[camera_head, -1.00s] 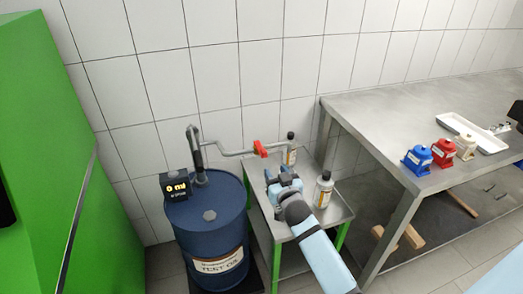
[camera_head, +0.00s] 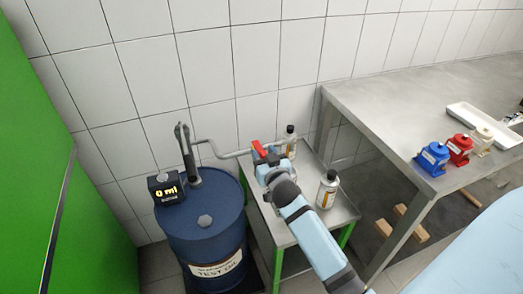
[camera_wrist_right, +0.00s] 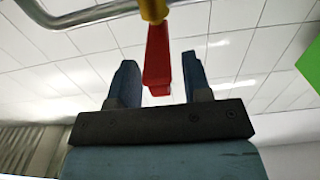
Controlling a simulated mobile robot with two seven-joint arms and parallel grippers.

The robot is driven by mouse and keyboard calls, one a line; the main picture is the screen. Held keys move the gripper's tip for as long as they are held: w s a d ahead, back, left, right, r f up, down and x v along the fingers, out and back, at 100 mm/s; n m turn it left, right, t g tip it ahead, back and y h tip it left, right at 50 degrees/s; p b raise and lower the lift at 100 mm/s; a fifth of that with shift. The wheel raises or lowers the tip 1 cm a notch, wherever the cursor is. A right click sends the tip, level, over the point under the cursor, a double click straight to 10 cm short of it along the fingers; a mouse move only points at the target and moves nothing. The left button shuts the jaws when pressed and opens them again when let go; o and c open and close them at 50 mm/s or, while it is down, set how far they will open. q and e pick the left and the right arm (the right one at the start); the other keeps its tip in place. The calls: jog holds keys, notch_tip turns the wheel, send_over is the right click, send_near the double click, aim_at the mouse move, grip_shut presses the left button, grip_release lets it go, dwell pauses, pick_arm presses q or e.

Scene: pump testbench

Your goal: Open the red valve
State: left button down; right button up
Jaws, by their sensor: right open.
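The red valve (camera_head: 257,147) sits at the end of the grey pipe (camera_head: 233,155) above the small metal table. My right gripper (camera_head: 268,162) is right at the valve and hides part of it. In the right wrist view the red handle (camera_wrist_right: 157,62) hangs from a yellow stem (camera_wrist_right: 153,9) between the two fingers of the gripper (camera_wrist_right: 160,72). The fingers are open, with a gap visible on both sides of the handle. My left gripper is not in view.
A blue drum (camera_head: 208,232) with a black "0 ml" display (camera_head: 166,189) stands at left. Bottles stand on the small table (camera_head: 345,212), one (camera_head: 327,190) right of my arm, one (camera_head: 290,141) behind the gripper. A steel bench (camera_head: 390,105) stands at right.

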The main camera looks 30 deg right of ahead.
grip_shut()
jog(key=shift+r, duration=0.1)
